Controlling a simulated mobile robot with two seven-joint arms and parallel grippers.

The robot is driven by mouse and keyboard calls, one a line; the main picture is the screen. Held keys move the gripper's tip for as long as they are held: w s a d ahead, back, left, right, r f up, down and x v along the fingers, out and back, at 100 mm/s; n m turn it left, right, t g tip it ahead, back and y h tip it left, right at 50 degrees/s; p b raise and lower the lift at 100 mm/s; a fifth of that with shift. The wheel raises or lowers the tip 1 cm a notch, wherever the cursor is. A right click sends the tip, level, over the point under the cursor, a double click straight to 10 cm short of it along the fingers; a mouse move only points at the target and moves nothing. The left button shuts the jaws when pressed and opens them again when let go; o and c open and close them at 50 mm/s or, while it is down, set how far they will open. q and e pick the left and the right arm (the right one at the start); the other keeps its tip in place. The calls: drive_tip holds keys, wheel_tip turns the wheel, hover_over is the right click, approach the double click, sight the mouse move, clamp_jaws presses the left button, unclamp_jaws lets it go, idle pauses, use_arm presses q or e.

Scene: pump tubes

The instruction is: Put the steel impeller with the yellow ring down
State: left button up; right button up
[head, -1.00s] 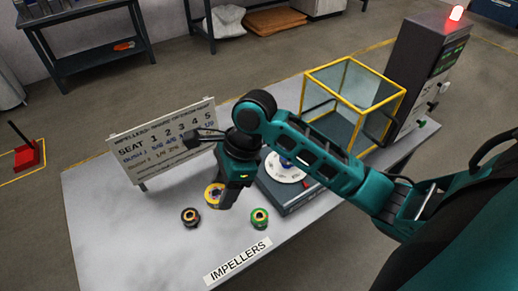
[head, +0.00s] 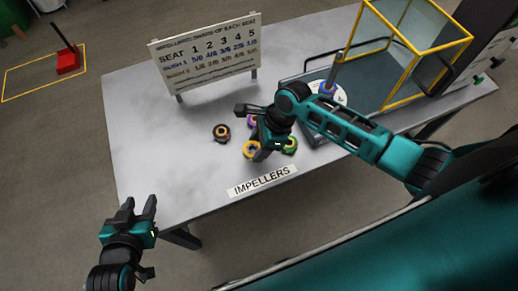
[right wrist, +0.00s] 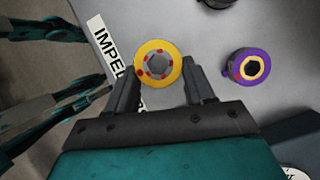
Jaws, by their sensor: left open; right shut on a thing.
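The steel impeller with the yellow ring (head: 249,150) is at the table's front part, behind the IMPELLERS label. In the right wrist view the impeller (right wrist: 158,64) shows its yellow rim, red marks and grey hexagonal centre. My right gripper (head: 257,152) points down and is shut on it, with one finger on each side in the wrist view (right wrist: 160,88). Whether the impeller's underside touches the table cannot be told. My left gripper (head: 139,213) is open and empty, off the table's front left corner.
A dark-and-orange impeller (head: 221,132), a purple one (head: 252,121) and a green one (head: 290,146) stand close around. The IMPELLERS label (head: 262,180) lies in front. A signboard (head: 205,55) stands behind. A yellow-framed glass guard (head: 417,50) is right. The left tabletop (head: 150,140) is clear.

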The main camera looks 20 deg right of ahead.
drive_tip(key=shift+f, duration=1.8)
drive_tip(key=shift+f, duration=0.15)
drive_tip(key=o, duration=1.3)
